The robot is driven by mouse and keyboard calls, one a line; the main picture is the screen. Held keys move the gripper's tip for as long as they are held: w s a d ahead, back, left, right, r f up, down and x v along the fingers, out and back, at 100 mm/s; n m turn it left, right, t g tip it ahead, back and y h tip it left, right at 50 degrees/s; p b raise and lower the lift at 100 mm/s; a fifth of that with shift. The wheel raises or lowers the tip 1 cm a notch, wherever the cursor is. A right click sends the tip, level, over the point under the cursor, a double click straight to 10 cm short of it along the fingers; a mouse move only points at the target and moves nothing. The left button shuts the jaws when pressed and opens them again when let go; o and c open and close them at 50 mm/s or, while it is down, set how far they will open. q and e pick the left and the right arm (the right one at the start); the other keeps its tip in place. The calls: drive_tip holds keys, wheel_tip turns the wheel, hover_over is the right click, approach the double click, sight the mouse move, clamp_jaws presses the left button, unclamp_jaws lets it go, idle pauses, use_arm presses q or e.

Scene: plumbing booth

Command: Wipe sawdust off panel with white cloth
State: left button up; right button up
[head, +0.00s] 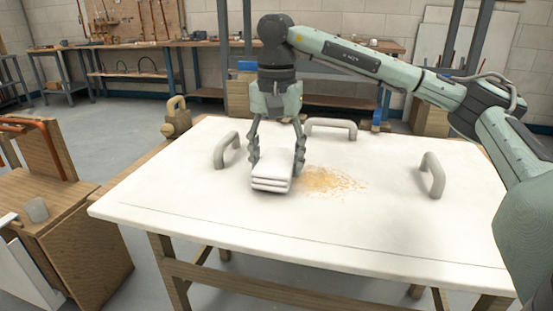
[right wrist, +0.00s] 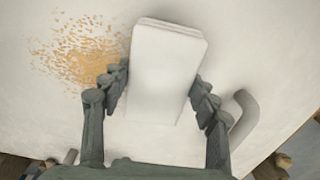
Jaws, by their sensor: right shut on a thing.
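The white cloth (head: 271,178) is a folded, layered block on the white panel (head: 190,200), left of the sawdust. My right gripper (head: 276,158) is shut on the cloth from above, one finger on each side. In the right wrist view the cloth (right wrist: 166,65) lies between the two fingers (right wrist: 160,98). The tan sawdust (head: 330,181) is a scattered patch just right of the cloth in the head view. It also shows in the right wrist view (right wrist: 85,55), left of the cloth. My left gripper is not in view.
Grey handles stand on the panel at left (head: 227,150), back (head: 331,128) and right (head: 433,174). A brass-coloured fitting (head: 174,117) sits beyond the back left corner. A wooden cabinet (head: 65,210) stands at left. The front of the panel is clear.

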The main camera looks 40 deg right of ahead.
drive_tip(key=shift+f+b, duration=0.4)
drive_tip(key=shift+f, duration=0.25)
